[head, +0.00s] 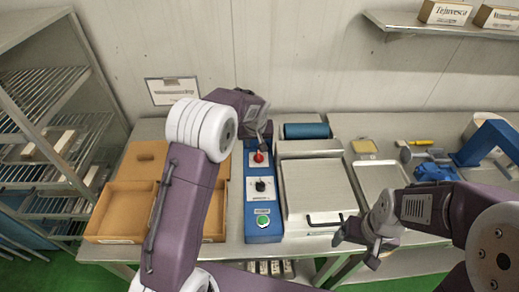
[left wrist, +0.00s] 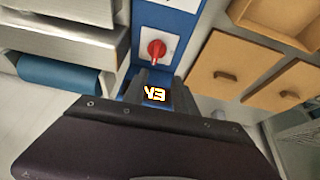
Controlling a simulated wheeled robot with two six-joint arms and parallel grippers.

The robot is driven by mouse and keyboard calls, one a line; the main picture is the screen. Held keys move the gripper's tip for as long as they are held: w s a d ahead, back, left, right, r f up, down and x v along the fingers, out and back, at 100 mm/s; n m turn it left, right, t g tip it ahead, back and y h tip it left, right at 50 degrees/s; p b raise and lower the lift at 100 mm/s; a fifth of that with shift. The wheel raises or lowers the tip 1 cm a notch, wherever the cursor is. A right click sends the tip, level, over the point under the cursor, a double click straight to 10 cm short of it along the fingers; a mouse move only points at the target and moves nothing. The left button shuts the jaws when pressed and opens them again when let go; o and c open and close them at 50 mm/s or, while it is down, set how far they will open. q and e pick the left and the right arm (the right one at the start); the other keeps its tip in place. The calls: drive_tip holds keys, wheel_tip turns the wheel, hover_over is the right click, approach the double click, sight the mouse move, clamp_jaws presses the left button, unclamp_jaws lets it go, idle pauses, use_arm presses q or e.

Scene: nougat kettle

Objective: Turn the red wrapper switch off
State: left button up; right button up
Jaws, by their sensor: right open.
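The red wrapper switch (head: 258,157) is a red knob on a white plate at the far end of the blue control panel (head: 263,236). It also shows in the left wrist view (left wrist: 157,48), its handle pointing roughly along the panel. My left gripper (head: 263,134) is just beyond the switch in the head view, apart from it. In the left wrist view its fingers (left wrist: 156,76) are a little apart, with a lit display (left wrist: 155,94) seen between them. My right gripper (head: 362,246) is open and empty, by the front of the metal box.
A black knob (head: 261,185) and a green button (head: 263,221) share the panel. A metal lidded box (head: 318,186) stands right of it, a brown wooden box (head: 124,211) left. A blue roll (head: 307,130) lies behind. Blue equipment (head: 489,141) stands far right.

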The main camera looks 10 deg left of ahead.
sight(259, 155)
use_arm(q)
drive_tip(key=f, duration=0.1)
drive_tip(key=f+p, duration=0.1)
drive_tip(key=f, duration=0.1)
drive_tip(key=w+f, duration=0.1)
drive_tip(key=f, duration=0.1)
drive_tip(key=shift+d+f+p, duration=0.25)
drive_tip(key=shift+d+p, duration=0.1)
drive_tip(key=shift+d, duration=0.05)
drive_tip(key=p+x, duration=0.1)
drive_tip(key=x, duration=0.2)
drive_tip(key=shift+w+d+f, duration=0.2)
drive_tip(key=shift+f, duration=0.4)
drive_tip(key=shift+a, duration=0.15)
drive_tip(key=shift+c, duration=0.9)
drive_tip(key=c, duration=0.5)
clamp_jaws()
use_arm(e)
drive_tip(key=shift+d+r, duration=0.4)
drive_tip(key=shift+r, duration=0.25)
drive_tip(key=shift+d+r, duration=0.35)
drive_tip(key=shift+r, duration=0.25)
